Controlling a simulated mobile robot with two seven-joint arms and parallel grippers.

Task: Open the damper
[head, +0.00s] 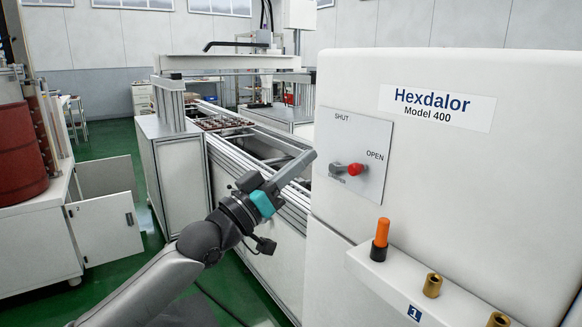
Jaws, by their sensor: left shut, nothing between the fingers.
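The damper control is a grey plate (372,135) on the front of the white Hexdalor Model 400 machine. SHUT is printed at its top left and OPEN at its right. A short lever with a red knob (355,169) sits low on the plate, its knob pointing right, just below and left of the word OPEN. My left gripper (312,156) is shut and empty. Its fingertips point up and right, left of the plate and apart from the knob in the picture. The depth gap is unclear. My right gripper is out of view.
A white ledge (392,279) juts out below the plate, bearing an orange-handled tool (381,240) and brass sockets (432,285). The conveyor (262,143) with a tray of pots runs behind my left gripper. A red drum (20,152) and an open cabinet door (103,228) are at left.

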